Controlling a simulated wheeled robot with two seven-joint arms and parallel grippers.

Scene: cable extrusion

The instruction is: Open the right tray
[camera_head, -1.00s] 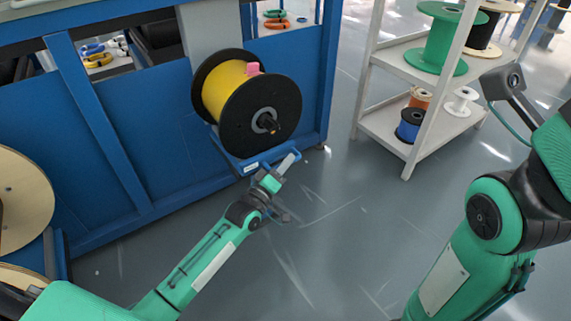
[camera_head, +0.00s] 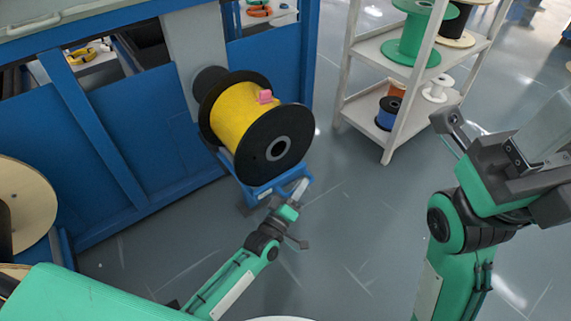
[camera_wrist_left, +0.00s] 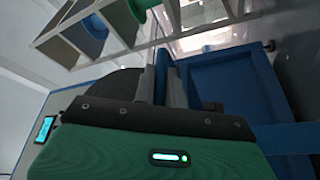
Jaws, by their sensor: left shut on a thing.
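The blue right tray (camera_head: 257,193) juts out from the blue machine frame, low at its right end. A yellow spool with black flanges (camera_head: 236,115) and a pink tab (camera_head: 265,96) sits over it. My left gripper (camera_head: 298,188) is shut on the tray's front edge. In the left wrist view the tray (camera_wrist_left: 225,90) shows as a blue panel, with the grey fingers (camera_wrist_left: 165,85) at its left edge; the exact contact is partly hidden. My right gripper (camera_head: 535,140) is raised at the right, away from the tray; its fingertips are not clear.
A white shelf rack (camera_head: 360,105) with a green spool (camera_head: 413,35) and smaller spools stands behind, to the right. A wooden-flanged reel (camera_head: 22,200) is at the left edge. Grey floor (camera_head: 345,225) in front of the tray is clear.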

